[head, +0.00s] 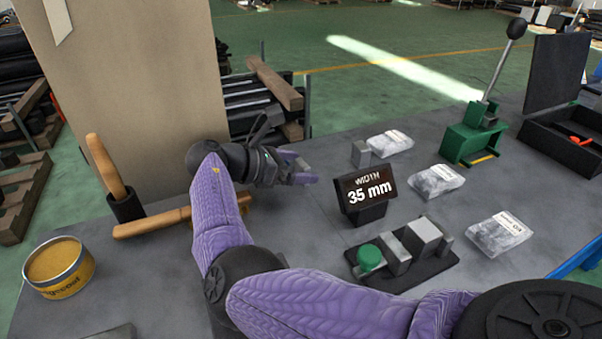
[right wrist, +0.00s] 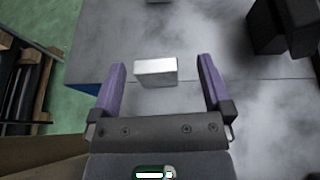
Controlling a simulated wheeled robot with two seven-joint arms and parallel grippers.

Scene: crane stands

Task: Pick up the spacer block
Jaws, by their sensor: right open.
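A silver-grey spacer block (head: 361,154) stands on the grey table, beside a clear bag and behind the sign. In the right wrist view the block (right wrist: 155,73) lies ahead, between the lines of the two fingers, and nothing touches it. My right gripper (head: 303,169) is open and empty, to the left of the block with a gap. Its two purple fingers (right wrist: 160,85) show spread apart in the right wrist view. More grey blocks (head: 424,232) sit on a black holder with a green knob. My left gripper is not in view.
A black sign (head: 366,190) reading "WIDTH 35 mm" stands close to the right gripper. Clear bags (head: 437,181), a green lever press (head: 472,138) and a black tray (head: 550,143) are to the right. A mallet (head: 170,218) and a yellow tin (head: 59,268) are left.

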